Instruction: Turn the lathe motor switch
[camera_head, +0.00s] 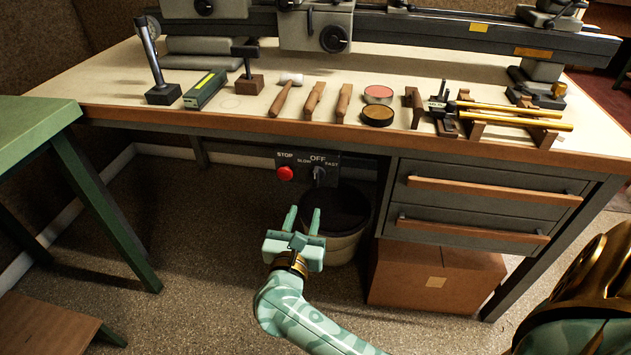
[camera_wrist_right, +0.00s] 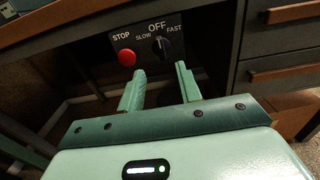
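The lathe motor switch (camera_head: 319,173) is a dark rotary knob on a black panel (camera_head: 308,160) under the bench's front edge. The panel is lettered STOP, SLOW, OFF and FAST. A red stop button (camera_head: 285,173) sits left of the knob. In the right wrist view the knob (camera_wrist_right: 161,46) appears to point up toward OFF, beyond and between my fingertips. My right gripper (camera_head: 302,215) is open and empty, in front of and below the panel, apart from the knob. It also shows in the right wrist view (camera_wrist_right: 160,80). My left gripper is not in view.
The wooden-edged bench (camera_head: 130,101) carries the lathe (camera_head: 440,30) and several hand tools. Drawers (camera_head: 480,203) are right of the panel. A bin (camera_head: 345,220) and a cardboard box (camera_head: 436,275) stand below. A green table (camera_head: 32,128) is at left. Space before the panel is clear.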

